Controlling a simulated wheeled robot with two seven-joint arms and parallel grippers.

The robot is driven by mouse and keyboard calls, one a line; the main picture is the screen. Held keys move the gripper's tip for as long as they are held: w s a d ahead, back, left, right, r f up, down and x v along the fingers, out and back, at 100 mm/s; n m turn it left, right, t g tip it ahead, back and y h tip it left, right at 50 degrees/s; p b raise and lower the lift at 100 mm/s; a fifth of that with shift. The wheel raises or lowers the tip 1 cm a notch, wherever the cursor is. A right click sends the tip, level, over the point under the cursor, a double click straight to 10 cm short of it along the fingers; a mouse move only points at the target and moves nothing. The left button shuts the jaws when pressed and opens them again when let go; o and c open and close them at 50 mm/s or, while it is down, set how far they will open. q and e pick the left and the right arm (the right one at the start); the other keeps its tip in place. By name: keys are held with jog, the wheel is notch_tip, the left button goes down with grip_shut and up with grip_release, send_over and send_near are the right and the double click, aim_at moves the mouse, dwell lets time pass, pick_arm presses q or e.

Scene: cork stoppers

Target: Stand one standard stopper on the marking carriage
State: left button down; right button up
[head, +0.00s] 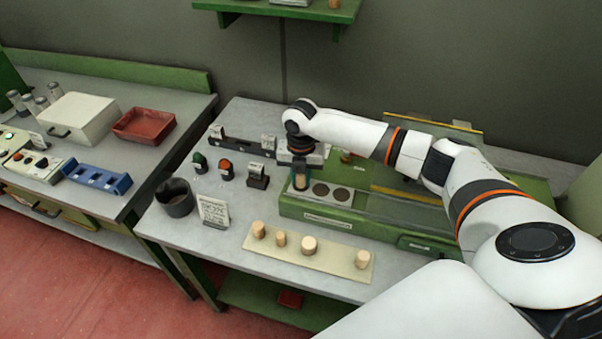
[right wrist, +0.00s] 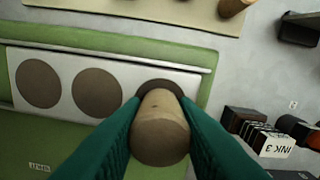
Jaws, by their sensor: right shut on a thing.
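My right gripper (head: 300,180) is shut on a cork stopper (right wrist: 160,128), which sits between its teal fingers in the right wrist view. The stopper is over the end dark circle of a pale plate (head: 322,206) on the green machine. That circle is partly hidden behind the stopper, and I cannot tell whether the stopper touches the plate. The other two dark circles (right wrist: 97,92) are bare. Several more stoppers, of differing sizes, stand on a cream board (head: 335,257) at the table's front. My left gripper is not in view.
A dark cup (head: 176,198) and a sign card (head: 213,211) stand left of the machine. Green and red knobs (head: 226,170) and an ink block (head: 258,175) are behind them. A side bench (head: 60,140) holds a red tray (head: 145,125) and a white box (head: 78,117).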

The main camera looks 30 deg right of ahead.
jog(key=shift+f, duration=0.1)
jog(key=o, duration=0.5)
jog(key=shift+f, duration=0.1)
jog(key=o, duration=0.4)
notch_tip(320, 180, up, 12)
jog(key=shift+r+b, duration=0.2)
jog(key=shift+b, duration=1)
